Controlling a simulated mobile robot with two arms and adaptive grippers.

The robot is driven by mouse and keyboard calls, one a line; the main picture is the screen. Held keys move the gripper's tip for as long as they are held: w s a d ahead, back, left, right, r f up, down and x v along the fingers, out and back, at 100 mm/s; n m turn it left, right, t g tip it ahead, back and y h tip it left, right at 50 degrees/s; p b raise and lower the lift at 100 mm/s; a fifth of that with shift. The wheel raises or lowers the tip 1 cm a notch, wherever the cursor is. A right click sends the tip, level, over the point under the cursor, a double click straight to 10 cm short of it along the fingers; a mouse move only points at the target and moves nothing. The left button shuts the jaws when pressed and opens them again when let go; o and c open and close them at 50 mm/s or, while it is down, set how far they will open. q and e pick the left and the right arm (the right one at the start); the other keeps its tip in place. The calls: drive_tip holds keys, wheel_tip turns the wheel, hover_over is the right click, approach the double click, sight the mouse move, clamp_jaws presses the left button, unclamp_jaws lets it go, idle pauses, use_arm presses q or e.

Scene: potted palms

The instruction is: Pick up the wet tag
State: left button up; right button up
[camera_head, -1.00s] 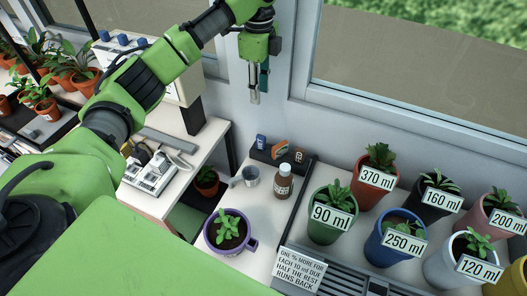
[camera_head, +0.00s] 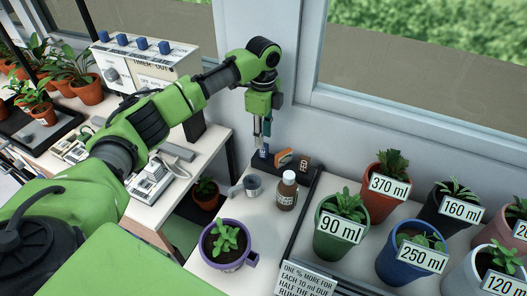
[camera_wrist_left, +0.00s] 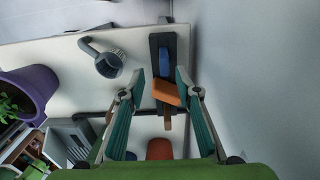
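A black holder (camera_head: 259,166) stands on the white table against the wall with three tags in it: a blue tag (camera_head: 263,154), an orange tag (camera_head: 283,157) and a dark brown tag (camera_head: 304,163). I cannot read "wet" on any of them; the blue one bears a small pale mark. My left gripper (camera_head: 262,146) points down just above the blue tag. In the left wrist view its fingers (camera_wrist_left: 158,76) are apart and empty, with the holder, blue tag (camera_wrist_left: 165,58) and orange tag (camera_wrist_left: 166,92) beyond and between them. My right gripper is out of view.
A brown bottle (camera_head: 287,191) and a grey watering can (camera_head: 251,185) stand in front of the holder. A purple pot (camera_head: 228,262) is nearer. Labelled pots, such as the green one (camera_head: 336,242), stand on the right. The wall is close behind.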

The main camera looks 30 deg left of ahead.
sight(263, 154)
use_arm(q)
drive_tip(key=f, duration=0.5)
drive_tip(key=shift+w+a+f+p, duration=0.1)
drive_tip(key=shift+w+a+p, duration=0.1)
drive_tip(key=shift+w+p, duration=0.2)
clamp_jaws()
